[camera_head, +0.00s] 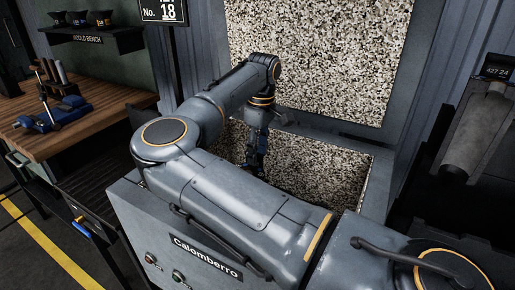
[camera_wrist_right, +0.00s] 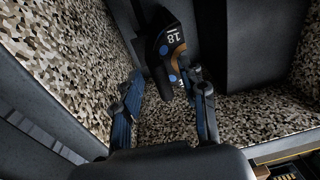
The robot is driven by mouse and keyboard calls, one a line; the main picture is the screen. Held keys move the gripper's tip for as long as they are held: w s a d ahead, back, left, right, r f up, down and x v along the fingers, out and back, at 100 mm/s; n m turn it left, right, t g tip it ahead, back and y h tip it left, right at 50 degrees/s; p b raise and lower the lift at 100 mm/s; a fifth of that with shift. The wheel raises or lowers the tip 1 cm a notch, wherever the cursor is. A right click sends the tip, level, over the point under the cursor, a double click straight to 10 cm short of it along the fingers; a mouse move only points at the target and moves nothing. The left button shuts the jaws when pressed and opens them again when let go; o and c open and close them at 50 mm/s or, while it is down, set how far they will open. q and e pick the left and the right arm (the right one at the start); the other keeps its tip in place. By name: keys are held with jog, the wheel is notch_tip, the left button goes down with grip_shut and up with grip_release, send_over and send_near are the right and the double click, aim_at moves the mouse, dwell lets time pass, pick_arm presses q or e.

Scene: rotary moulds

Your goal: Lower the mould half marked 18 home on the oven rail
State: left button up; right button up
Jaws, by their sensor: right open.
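The mould half marked 18 (camera_wrist_right: 168,45) is dark, with a brown edge and blue dots, and shows in the right wrist view. It stands tilted in that picture against dark grey metal (camera_wrist_right: 237,50); I cannot tell whether this is the rail or how the mould sits on it. My right gripper (camera_wrist_right: 166,78) is open, its two blue fingers apart with the mould's lower end beyond and between their tips. Contact is unclear. In the head view my right gripper (camera_head: 256,163) reaches down into the open oven (camera_head: 345,148); my arm hides much of the inside there. My left gripper is out of view.
The oven's speckled lid (camera_head: 315,50) stands open behind, and its speckled walls (camera_wrist_right: 60,45) surround the gripper closely. A wooden bench (camera_head: 85,115) with a blue clamp (camera_head: 62,113) is at left. A dark stand with a grey cylinder (camera_head: 478,130) is at right.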

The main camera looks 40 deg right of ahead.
jog(key=r, duration=0.8)
jog(key=shift+s+d+r, duration=0.1)
jog(key=shift+d+r, duration=0.15)
jog(key=shift+r, duration=0.1)
notch_tip(320, 180, up, 7)
jog(key=p, duration=0.5)
jog(key=shift+p, duration=0.4)
